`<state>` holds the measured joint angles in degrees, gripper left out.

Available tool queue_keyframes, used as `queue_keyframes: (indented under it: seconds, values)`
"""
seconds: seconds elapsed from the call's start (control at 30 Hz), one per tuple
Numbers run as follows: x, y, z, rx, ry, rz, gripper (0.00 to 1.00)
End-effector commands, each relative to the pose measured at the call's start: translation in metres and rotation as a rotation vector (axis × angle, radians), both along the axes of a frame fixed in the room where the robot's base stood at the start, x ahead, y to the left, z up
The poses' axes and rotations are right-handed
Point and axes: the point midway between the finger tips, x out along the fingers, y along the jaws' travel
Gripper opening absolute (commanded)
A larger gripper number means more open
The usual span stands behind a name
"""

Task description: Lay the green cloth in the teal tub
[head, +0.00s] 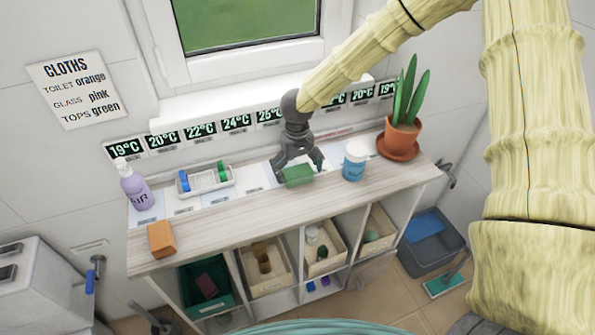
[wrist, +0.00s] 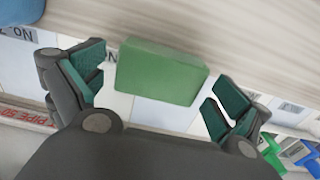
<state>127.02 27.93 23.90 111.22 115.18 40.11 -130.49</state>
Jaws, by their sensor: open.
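The green cloth (head: 298,177) is a folded, block-like piece on the cart's top, near the middle. My gripper (head: 299,169) is above it, pointing down, with its fingers open. In the wrist view the green cloth (wrist: 160,72) lies between the two teal-padded fingers (wrist: 157,97), with a gap on each side. A dark teal tub (head: 222,306) stands in the left lower compartment of the cart, with a dark reddish item inside. Its inside is partly shaded.
An orange block (head: 161,239), lilac bottle (head: 133,187), white tray (head: 207,186), white-and-blue jar (head: 354,162) and potted plant (head: 402,138) stand on the top. Beige bins (head: 268,285) fill other compartments. A teal rounded edge (head: 330,327) shows at the bottom; I cannot tell what it is.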

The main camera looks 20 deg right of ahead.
Motion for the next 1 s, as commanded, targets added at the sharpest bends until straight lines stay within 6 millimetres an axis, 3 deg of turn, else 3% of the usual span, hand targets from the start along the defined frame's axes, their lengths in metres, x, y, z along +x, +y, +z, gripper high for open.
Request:
queue_keyframes:
  seconds: [0.6,0.8,1.0]
  values:
    - [0.001,0.0,0.1,0.003,-0.004,-0.002,1.0]
    - [0.001,0.0,0.115,0.002,-0.002,-0.001,1.0]
    - [0.001,-0.002,0.117,0.0,0.001,-0.002,1.0]
